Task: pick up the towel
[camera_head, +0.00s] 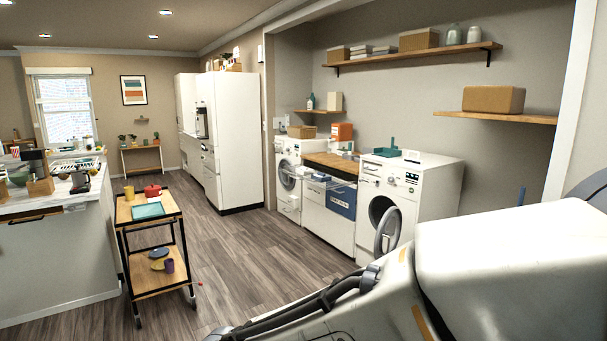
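I cannot tell for sure which thing is the towel. A flat teal piece (148,211) lies on the top of a wooden cart (138,278) at the left; it may be a folded cloth or a tray. Small flat stacks (384,50) that look like folded cloths lie on the upper wall shelf (430,49). Neither of my grippers shows. A large white arm link of mine fills the lower right and hides the floor there.
A washing machine with an open round door (406,195) stands at the right, with another washer (291,170) further back. A blue box (342,201) sits by the counter between them. A kitchen counter (50,240) bounds the left. The wood floor (235,240) between is clear.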

